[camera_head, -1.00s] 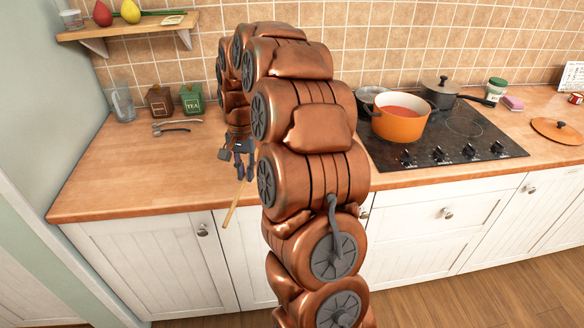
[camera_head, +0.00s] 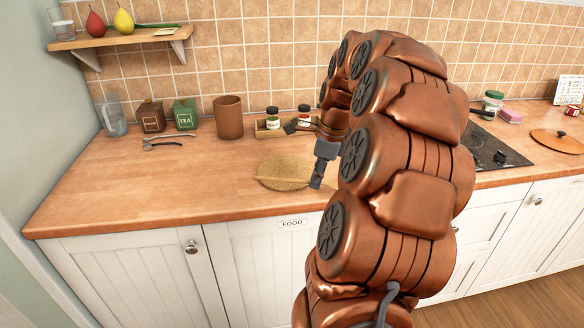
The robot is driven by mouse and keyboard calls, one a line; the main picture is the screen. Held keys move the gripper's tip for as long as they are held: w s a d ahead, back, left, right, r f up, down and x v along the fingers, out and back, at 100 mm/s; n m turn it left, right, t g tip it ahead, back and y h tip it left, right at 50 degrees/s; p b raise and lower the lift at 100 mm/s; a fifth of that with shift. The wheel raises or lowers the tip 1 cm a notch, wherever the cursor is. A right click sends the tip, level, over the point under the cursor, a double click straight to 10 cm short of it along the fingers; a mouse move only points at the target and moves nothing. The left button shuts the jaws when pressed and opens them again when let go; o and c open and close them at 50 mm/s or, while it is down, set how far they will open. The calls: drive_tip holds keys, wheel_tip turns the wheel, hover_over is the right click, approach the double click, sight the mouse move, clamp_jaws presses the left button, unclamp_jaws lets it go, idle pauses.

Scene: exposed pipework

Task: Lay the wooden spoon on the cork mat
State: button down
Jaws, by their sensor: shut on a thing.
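The round tan cork mat (camera_head: 287,168) lies on the wooden counter left of my arm, and its right part is hidden. My gripper (camera_head: 318,182) is low at the mat's right edge, partly covered by my arm, and is shut on the wooden spoon. The spoon is hard to make out against the mat. A thin pale strip at the mat's left front edge may be its handle; the rest is hidden or blends in. I cannot tell whether the spoon touches the mat.
A brown canister (camera_head: 229,117) and a wooden tray (camera_head: 268,130) with small jars stand behind the mat. A green tea tin (camera_head: 185,114), a brown tin (camera_head: 151,117) and a glass jug (camera_head: 114,117) are at the back left.

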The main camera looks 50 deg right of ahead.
drive_tip(key=p, duration=0.3)
hover_over(293, 172)
drive_tip(key=shift+s+d+f, duration=0.25)
drive_tip(key=shift+f, duration=0.4)
drive_tip(key=shift+s+d+p+x, duration=0.1)
drive_tip(key=shift+s+p+x, duration=0.1)
drive_tip(key=shift+x, duration=0.7)
drive_tip(key=shift+s+d+p+x, duration=0.1)
drive_tip(key=shift+p+x, duration=0.1)
drive_tip(key=shift+x, duration=0.65)
drive_tip(key=shift+f, duration=0.15)
drive_tip(key=c, duration=1.1)
unclamp_jaws()
drive_tip(key=shift+c, duration=0.2)
drive_tip(key=b+v, duration=0.1)
drive_tip(key=v, duration=1.1)
drive_tip(key=shift+b, duration=0.35)
drive_tip(key=shift+w, duration=0.1)
